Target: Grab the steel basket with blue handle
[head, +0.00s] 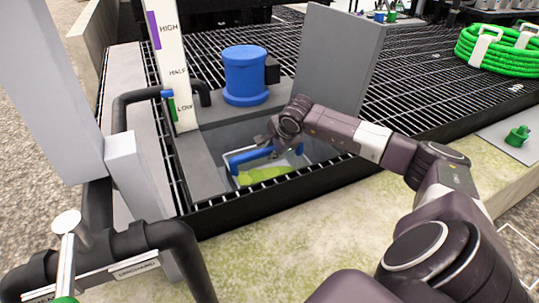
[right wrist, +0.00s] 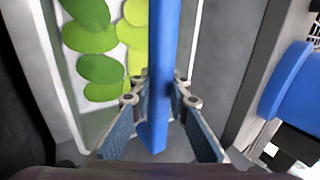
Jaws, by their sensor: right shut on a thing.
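The steel basket (head: 236,181) with a blue handle (head: 250,156) sits inside the recessed pit in the head view, with green leaves (head: 262,173) in it. My right gripper (head: 275,146) reaches into the pit at the right part of the handle. In the right wrist view, the gripper (right wrist: 160,105) has its fingers on both sides of the blue handle bar (right wrist: 164,50) and is shut on it. The basket's pale side and the leaves (right wrist: 90,40) show left of the bar. Part of the basket is hidden behind the pit edge and my arm. My left gripper is out of view.
A blue cylinder (head: 245,75) stands behind the pit, and a grey upright panel (head: 338,55) stands right of it. A level gauge (head: 172,70) and black pipes (head: 150,240) flank the left. Metal grating surrounds the pit. A green hose coil (head: 497,50) lies far right.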

